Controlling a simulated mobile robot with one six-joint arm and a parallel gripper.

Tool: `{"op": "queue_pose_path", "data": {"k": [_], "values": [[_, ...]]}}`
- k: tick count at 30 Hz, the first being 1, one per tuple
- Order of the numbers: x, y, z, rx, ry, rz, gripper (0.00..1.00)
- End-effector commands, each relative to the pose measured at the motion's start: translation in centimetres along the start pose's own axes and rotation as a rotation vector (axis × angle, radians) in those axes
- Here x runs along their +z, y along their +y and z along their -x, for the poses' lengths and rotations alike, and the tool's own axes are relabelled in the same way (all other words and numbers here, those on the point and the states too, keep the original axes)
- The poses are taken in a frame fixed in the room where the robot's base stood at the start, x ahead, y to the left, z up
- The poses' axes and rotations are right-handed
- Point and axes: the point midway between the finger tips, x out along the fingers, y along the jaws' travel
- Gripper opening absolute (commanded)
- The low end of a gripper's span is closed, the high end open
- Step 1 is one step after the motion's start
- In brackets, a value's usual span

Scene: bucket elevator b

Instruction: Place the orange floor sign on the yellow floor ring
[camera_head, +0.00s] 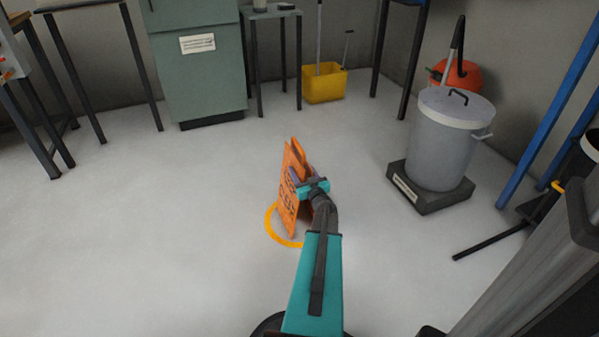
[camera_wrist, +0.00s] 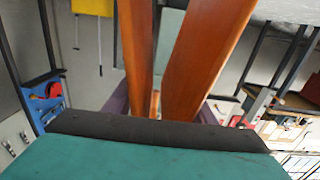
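The orange floor sign (camera_head: 288,195) stands upright, its two panels leaning together, over the yellow floor ring (camera_head: 271,228). The left and front parts of the ring show; the sign and my arm hide the rest. I cannot tell whether the sign's lower edge touches the floor. My gripper (camera_head: 304,182) is at the sign's right side. In the wrist view, the purple fingers of my gripper (camera_wrist: 163,110) lie against the outer sides of the two orange panels (camera_wrist: 200,60), with the sign between them.
A grey lidded bin (camera_head: 440,140) stands on a dark platform (camera_head: 432,198) at the right. A yellow mop bucket (camera_head: 324,83), a small table (camera_head: 271,14) and a green cabinet (camera_head: 200,80) stand at the back. The floor to the left of the ring is clear.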

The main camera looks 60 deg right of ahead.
Motion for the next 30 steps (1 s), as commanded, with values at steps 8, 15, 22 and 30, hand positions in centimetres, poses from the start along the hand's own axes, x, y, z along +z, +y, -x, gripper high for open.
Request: {"op": "queue_pose_path", "data": {"k": [8,15,22,30], "values": [[0.0,0.0,0.0,0.0,0.0,0.0,0.62],[-0.4,0.0,0.2,0.0,0.0,-0.001,0.62],[-0.5,0.0,2.3,0.001,-0.001,-0.001,0.62],[-0.6,-0.1,6.2,0.001,-0.001,-0.002,0.62]]}}
